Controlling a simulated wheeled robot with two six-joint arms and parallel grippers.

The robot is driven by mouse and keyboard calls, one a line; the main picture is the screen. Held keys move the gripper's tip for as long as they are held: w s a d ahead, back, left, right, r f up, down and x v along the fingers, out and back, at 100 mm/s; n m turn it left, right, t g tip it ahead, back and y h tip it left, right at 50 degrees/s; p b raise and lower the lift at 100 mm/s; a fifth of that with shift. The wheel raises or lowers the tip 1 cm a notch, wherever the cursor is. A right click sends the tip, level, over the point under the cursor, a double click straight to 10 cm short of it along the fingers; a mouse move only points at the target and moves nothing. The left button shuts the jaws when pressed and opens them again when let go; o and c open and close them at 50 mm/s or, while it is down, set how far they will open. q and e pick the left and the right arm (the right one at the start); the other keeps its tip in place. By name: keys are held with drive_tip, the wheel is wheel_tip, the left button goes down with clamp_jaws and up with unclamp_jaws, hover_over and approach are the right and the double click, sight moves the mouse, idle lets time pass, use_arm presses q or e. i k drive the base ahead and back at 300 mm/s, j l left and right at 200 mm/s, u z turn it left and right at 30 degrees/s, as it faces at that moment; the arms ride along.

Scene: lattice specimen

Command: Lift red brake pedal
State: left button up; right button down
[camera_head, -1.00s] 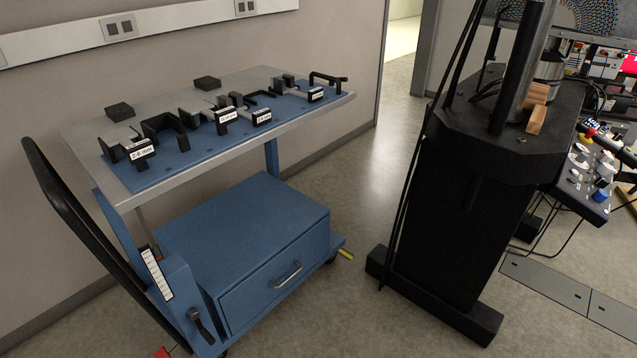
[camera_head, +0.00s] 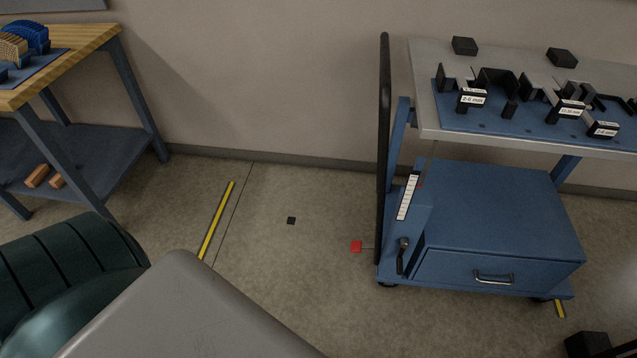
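The red brake pedal (camera_head: 356,246) is a small red pad low down, just above the floor at the left end of the blue cart (camera_head: 500,215). A thin link seems to join it to the cart's lower left corner. I cannot tell its exact tilt. A black lever (camera_head: 402,256) and a white scale strip (camera_head: 408,196) are on the cart's left end, to the right of the pedal. Neither of my grippers shows in this view.
A black push handle (camera_head: 384,130) rises at the cart's left end. A wooden-topped workbench (camera_head: 85,45) stands at the left. A dark green ribbed object (camera_head: 60,275) and a grey surface (camera_head: 185,315) fill the lower left. Open floor (camera_head: 290,270) lies between, with yellow tape (camera_head: 216,220).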

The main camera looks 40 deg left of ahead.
sight(356, 247)
drive_tip(key=u, duration=0.7)
